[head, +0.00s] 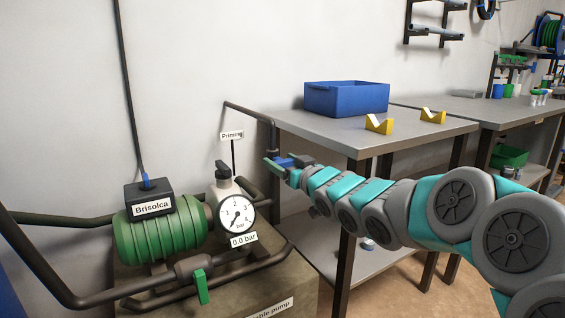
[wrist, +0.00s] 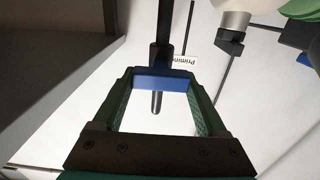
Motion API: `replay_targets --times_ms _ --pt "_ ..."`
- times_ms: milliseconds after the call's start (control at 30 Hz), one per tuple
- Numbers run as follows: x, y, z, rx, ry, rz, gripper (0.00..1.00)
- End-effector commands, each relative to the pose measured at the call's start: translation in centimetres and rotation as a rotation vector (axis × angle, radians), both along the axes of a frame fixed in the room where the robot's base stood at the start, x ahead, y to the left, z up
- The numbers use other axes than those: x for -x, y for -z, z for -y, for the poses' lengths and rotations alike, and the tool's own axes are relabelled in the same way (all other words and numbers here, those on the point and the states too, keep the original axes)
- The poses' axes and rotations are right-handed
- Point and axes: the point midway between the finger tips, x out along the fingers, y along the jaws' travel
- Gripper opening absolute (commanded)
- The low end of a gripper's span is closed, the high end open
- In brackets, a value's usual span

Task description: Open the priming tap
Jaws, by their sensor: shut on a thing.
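The priming tap's blue handle (wrist: 162,82) sits between my gripper's two green fingers in the wrist view. It lies across the dark pipe and valve body (wrist: 160,54), and the fingers touch its ends. My gripper (head: 278,165) is shut on this handle in the head view, just right of the pump, where the fingers partly hide it. The "Priming" label (head: 232,135) stands on a thin post left of the gripper. It also shows in the wrist view (wrist: 187,62).
The green Brisolca pump (head: 160,229), a gauge reading 0.0 bar (head: 237,216) and a green lever (head: 201,286) on the lower pipe are at left. A grey bench (head: 330,132) with a blue crate (head: 346,100) and yellow V-blocks (head: 379,125) stands behind my arm.

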Motion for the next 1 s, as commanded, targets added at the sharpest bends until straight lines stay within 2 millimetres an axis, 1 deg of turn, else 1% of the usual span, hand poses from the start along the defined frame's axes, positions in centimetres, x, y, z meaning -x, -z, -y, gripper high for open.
replay_targets --times_ms 33,200,367,567,767,1000 --pt "0.01 0.02 -0.02 0.000 0.000 0.000 0.37" --pt "0.02 0.03 -0.02 0.001 -0.001 -0.001 0.19" --pt "0.03 0.06 -0.02 0.008 0.000 0.004 0.19" --pt "0.03 0.10 0.01 0.060 0.001 0.037 0.19" --pt "0.08 0.16 -0.02 0.171 0.001 0.112 0.19" --pt "0.18 0.29 -0.17 0.356 0.001 0.236 0.19"
